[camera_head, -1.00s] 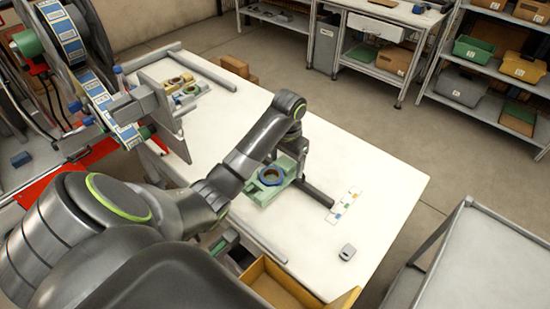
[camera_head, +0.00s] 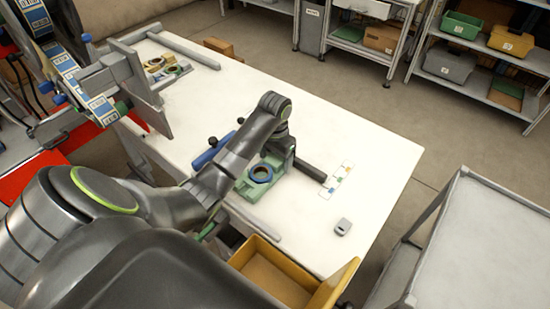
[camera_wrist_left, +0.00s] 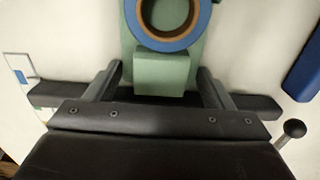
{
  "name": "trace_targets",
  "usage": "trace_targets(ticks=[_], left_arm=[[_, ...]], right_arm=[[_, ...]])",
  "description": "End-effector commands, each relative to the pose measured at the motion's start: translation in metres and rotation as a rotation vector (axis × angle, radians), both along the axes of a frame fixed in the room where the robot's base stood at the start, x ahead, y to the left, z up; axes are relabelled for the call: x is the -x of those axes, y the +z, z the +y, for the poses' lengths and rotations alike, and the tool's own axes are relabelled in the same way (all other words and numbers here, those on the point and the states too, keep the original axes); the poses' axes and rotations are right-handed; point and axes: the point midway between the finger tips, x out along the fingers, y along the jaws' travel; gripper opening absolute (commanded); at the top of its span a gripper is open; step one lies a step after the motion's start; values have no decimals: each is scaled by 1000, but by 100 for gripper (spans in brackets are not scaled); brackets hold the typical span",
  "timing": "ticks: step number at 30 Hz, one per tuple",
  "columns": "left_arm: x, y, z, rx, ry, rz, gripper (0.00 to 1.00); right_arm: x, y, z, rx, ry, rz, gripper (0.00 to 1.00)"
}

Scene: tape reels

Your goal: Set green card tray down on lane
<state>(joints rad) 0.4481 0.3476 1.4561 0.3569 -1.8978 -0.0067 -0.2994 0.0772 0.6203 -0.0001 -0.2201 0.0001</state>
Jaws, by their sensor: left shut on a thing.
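The green card tray (camera_head: 243,189) carries a reel (camera_head: 260,174) with a blue rim and a brown ring. My left gripper (camera_head: 281,158) is shut on a green block of the tray at its bar side. In the left wrist view, the fingers (camera_wrist_left: 160,88) stand on both sides of this block (camera_wrist_left: 165,72), with the blue reel (camera_wrist_left: 168,42) beyond. The tray looks level, low over or on the white table (camera_head: 375,150). I cannot tell whether its underside touches. My right gripper is not in view.
A blue bar (camera_head: 213,150) and black knobs lie left of my wrist. A small grey object (camera_head: 343,227) and a yellow bin (camera_head: 270,268) are nearer. The table's right part is mostly clear.

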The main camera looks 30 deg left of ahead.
Motion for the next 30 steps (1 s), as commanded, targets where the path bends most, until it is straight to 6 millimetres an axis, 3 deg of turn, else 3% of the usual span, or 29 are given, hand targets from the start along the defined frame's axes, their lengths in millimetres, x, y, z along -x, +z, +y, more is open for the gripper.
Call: trace_targets(ticks=[6,7,12,22,26,30], left_arm=[[0,-2,0,0,0,1,48],[0,-2,0,0,0,1,78],[0,-2,0,0,0,0,97],[0,1,0,0,0,-2,97],[-1,18,0,-1,1,-4,97],[-1,53,0,-2,-1,-6,97]], right_arm=[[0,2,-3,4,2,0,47],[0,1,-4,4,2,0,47],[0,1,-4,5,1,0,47],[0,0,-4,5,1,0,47],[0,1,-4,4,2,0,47],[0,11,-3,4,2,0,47]])
